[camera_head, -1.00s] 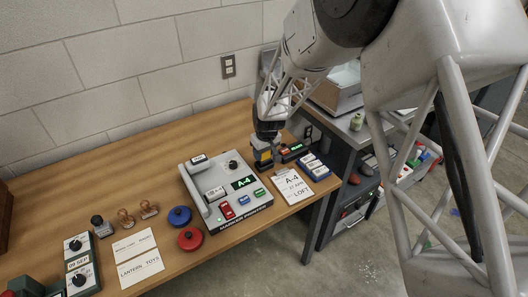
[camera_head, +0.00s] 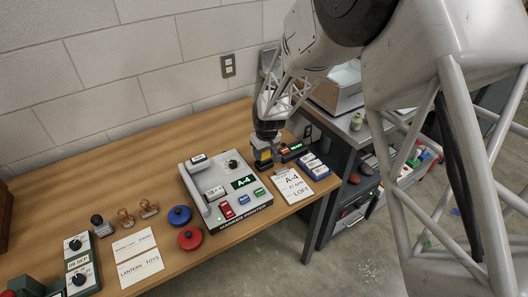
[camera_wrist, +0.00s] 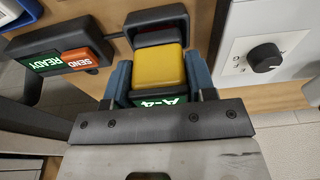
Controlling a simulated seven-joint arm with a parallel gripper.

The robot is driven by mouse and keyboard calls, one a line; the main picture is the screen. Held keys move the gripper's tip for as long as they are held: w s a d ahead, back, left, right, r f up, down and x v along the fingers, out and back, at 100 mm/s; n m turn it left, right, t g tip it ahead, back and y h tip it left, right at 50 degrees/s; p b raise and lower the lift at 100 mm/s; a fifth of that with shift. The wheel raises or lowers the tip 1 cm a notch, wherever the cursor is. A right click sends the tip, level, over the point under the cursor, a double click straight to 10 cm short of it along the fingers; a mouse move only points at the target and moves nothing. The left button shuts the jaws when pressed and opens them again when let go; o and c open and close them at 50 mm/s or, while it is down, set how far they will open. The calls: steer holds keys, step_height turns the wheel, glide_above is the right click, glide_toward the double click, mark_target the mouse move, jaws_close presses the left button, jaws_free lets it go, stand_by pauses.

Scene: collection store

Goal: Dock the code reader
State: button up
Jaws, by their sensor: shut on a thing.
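My gripper (camera_wrist: 159,84) is shut on the code reader (camera_wrist: 155,66), a yellow block with a lit green "A-4" display. A dark cradle-like frame (camera_wrist: 158,18) with a reddish inside shows just beyond the reader in the wrist view. I cannot tell whether the reader is seated in it or touching it; the fingers hide its sides.
A box with SEND and READY panels (camera_wrist: 62,58) stands beside the reader; it also shows in the head view (camera_head: 291,149). A grey console (camera_head: 212,205) with a dial and "A-4" screen stands left of my gripper.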

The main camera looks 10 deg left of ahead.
steer(key=shift+f, duration=0.65)
stand_by(0.4)
steer(key=o, duration=0.5)
steer(key=shift+c, duration=0.2)
steer(key=shift+r, duration=0.15)
step_height(320, 180, up, 11)
steer(key=s+d, duration=0.1)
steer(key=shift+f, duration=0.2)
stand_by(1.0)
steer(key=shift+s, duration=0.1)
stand_by(0.5)
steer(key=shift+d, duration=0.1)
